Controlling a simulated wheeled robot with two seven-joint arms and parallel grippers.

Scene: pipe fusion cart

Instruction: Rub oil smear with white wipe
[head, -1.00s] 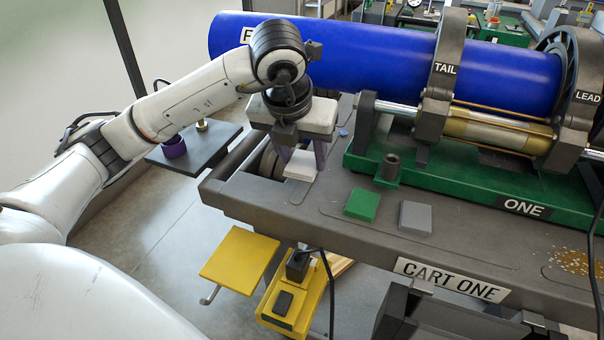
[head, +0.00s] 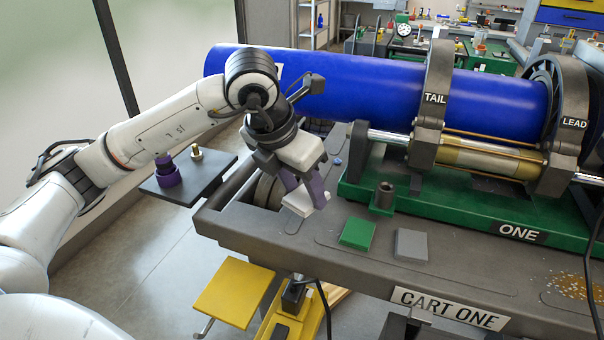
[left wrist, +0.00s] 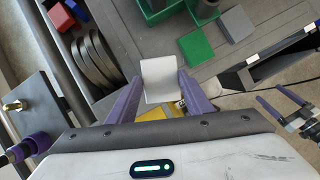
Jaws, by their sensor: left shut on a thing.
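The white wipe (head: 298,203) is a small pale pad between the purple fingers of my left gripper (head: 304,195). My left gripper is shut on it and is tilted over the left end of the cart top. In the left wrist view, the wipe (left wrist: 160,78) extends beyond both fingertips. I cannot tell whether it touches the surface. I cannot make out the oil smear in either view. My right gripper (left wrist: 281,103) shows at the right of the left wrist view, with its purple fingers apart and empty.
The blue pipe (head: 340,85) lies behind, held by the TAIL clamp (head: 434,110). A green pad (head: 358,233) and a grey pad (head: 411,244) lie right of the wipe, near a dark socket (head: 384,196). Loose shavings (head: 572,290) lie far right. A side shelf (head: 190,185) stands left.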

